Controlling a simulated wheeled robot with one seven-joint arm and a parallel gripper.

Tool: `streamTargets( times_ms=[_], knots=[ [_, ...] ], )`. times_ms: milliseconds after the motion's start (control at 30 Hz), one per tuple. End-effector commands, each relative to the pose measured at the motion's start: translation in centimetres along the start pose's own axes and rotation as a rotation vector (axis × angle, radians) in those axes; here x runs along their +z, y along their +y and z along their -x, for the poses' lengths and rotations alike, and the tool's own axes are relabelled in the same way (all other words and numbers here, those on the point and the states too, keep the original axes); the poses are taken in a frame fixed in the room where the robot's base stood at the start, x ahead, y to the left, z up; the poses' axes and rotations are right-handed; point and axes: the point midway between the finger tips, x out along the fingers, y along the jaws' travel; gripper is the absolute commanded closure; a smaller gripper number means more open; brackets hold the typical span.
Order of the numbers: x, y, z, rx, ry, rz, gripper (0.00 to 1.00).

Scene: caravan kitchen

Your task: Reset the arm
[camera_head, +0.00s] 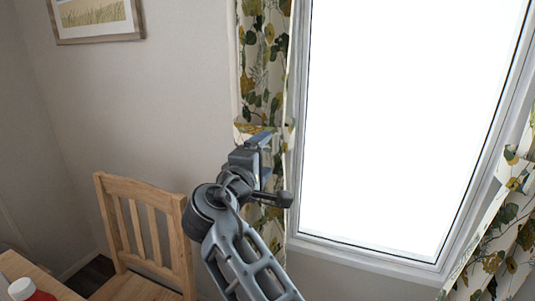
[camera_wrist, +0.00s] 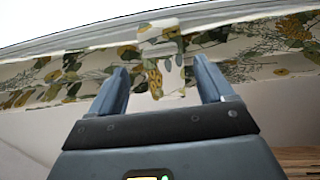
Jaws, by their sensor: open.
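My arm rises from the bottom of the head view, and my gripper (camera_head: 262,140) is at its end, in front of the leaf-patterned curtain by the window. In the wrist view my gripper (camera_wrist: 160,75) shows two blue-grey fingers set wide apart with nothing between them. Behind the fingers is the patterned curtain (camera_wrist: 230,55) with its tie band (camera_wrist: 165,75). I cannot tell whether the gripper touches the curtain.
A bright window (camera_head: 400,120) fills the right of the head view, with a second curtain (camera_head: 495,240) at its lower right. A wooden chair (camera_head: 145,235) stands left of my arm. A red bottle with a white cap (camera_head: 30,292) is on a wooden table (camera_head: 15,265) at the lower left. A framed picture (camera_head: 98,20) hangs on the wall.

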Motion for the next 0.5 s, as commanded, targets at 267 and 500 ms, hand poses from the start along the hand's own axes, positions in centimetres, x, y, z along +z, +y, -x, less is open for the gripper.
streamTargets(
  times_ms=[267, 500],
  knots=[
    [0.0, 0.0, 0.1, 0.0, -0.001, 0.0, 0.19],
    [1.4, -4.8, 1.0, -0.063, 0.045, -0.034, 0.19]
  ],
)
